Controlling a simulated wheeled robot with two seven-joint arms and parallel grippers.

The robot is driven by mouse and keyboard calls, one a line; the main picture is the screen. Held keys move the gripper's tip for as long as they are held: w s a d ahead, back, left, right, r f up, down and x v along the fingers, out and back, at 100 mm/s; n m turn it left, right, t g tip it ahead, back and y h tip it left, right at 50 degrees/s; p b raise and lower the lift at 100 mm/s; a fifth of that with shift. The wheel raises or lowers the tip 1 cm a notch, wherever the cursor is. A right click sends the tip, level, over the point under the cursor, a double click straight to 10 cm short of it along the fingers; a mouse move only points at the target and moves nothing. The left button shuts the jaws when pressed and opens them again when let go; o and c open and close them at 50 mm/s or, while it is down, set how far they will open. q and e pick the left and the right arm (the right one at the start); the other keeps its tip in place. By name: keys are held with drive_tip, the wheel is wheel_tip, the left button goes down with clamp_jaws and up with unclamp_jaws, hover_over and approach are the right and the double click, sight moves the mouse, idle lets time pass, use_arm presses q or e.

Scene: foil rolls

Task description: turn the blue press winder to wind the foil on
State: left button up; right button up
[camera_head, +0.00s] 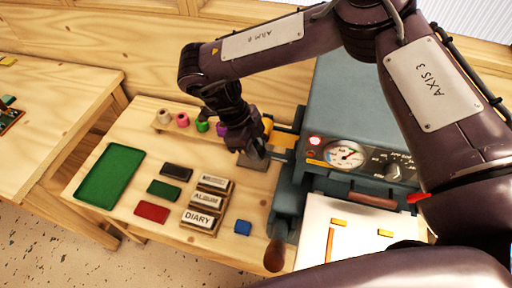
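The blue-grey press (345,105) stands at the right of the bench, with a round gauge and a black knob on its front. My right arm reaches over it from the upper right. My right gripper (258,152) points down at the press's left side, close to a flat grey-brown plate (252,162) and a yellow-orange part (285,140). I cannot make out the winder; the gripper and arm cover much of this area. The fingers are dark and small, so I cannot tell if they are open or hold anything. My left gripper is not in view.
Several coloured foil rolls (182,120) stand in a row on a wooden strip. A green tray (110,173), coloured blocks and label stamps (202,219) lie on the bench. A lever with a brown handle (274,255) sticks out from the press's front.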

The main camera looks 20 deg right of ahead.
clamp_jaws()
drive_tip(key=shift+t+y, duration=0.3)
drive_tip(key=shift+y, duration=0.1)
drive_tip(key=shift+s+d+f+t+y+b, duration=0.1)
drive_tip(key=shift+t+y+b, duration=0.3)
drive_tip(key=shift+y+b, duration=0.2)
drive_tip(key=shift+d+f+t+y+b, duration=0.1)
drive_tip(key=shift+t+y+b, duration=0.3)
drive_tip(key=shift+y+b, duration=0.2)
drive_tip(key=shift+d+f+t+y+b, duration=0.1)
drive_tip(key=shift+t+y+b, duration=0.5)
drive_tip(key=shift+b, duration=0.55)
drive_tip(key=shift+r+t+y+b, duration=0.2)
drive_tip(key=shift+t+y+b, duration=0.1)
drive_tip(key=shift+y+b, duration=0.6)
drive_tip(key=o, duration=0.9)
unclamp_jaws()
